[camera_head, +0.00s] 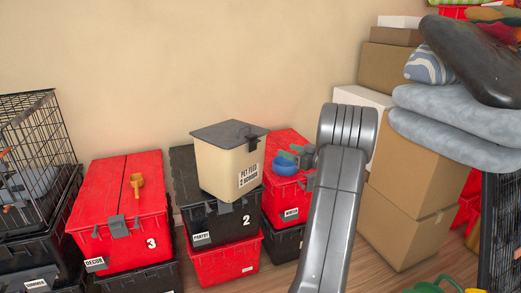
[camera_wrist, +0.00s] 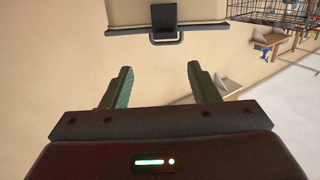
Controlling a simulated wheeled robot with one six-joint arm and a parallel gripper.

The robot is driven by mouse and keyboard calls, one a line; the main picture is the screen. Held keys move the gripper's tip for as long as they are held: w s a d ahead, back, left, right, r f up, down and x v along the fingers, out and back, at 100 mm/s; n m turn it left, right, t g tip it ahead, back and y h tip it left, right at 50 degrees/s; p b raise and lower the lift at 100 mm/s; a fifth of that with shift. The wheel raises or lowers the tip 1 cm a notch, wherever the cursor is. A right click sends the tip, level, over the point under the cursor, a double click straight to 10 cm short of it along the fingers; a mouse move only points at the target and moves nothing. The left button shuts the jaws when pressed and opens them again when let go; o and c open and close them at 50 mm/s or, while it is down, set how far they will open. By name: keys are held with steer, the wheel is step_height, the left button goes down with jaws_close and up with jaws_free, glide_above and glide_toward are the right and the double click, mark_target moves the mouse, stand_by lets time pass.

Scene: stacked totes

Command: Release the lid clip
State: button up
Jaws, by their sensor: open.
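A beige pet food bin (camera_head: 227,168) with a grey lid (camera_head: 229,132) stands on a black tote. Its dark lid clip (camera_head: 252,142) sits at the front edge of the lid. In the wrist view the dark clip (camera_wrist: 163,14) and a dark bar with bent ends (camera_wrist: 168,40) show at the top against a beige face. My gripper (camera_head: 287,152) is to the right of the bin. In the wrist view my gripper (camera_wrist: 160,68) is open and empty, its green fingers apart below the clip and not touching it. Whether the clip is fastened is unclear.
A red tote (camera_head: 286,142) with a blue bowl (camera_head: 285,166) stands behind my gripper. A wire cage (camera_head: 38,135) is far left. Cardboard boxes (camera_head: 408,200) are stacked right.

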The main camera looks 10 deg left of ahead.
mark_target(253, 144)
steer(key=b+x, duration=0.1)
steer(key=x, duration=1.3)
steer(key=shift+s+a+f+n+g+y, duration=0.3)
steer(key=shift+a+f+g, duration=0.05)
steer(key=shift+g, duration=0.05)
steer(key=shift+c, duration=0.2)
steer(key=c, duration=0.7)
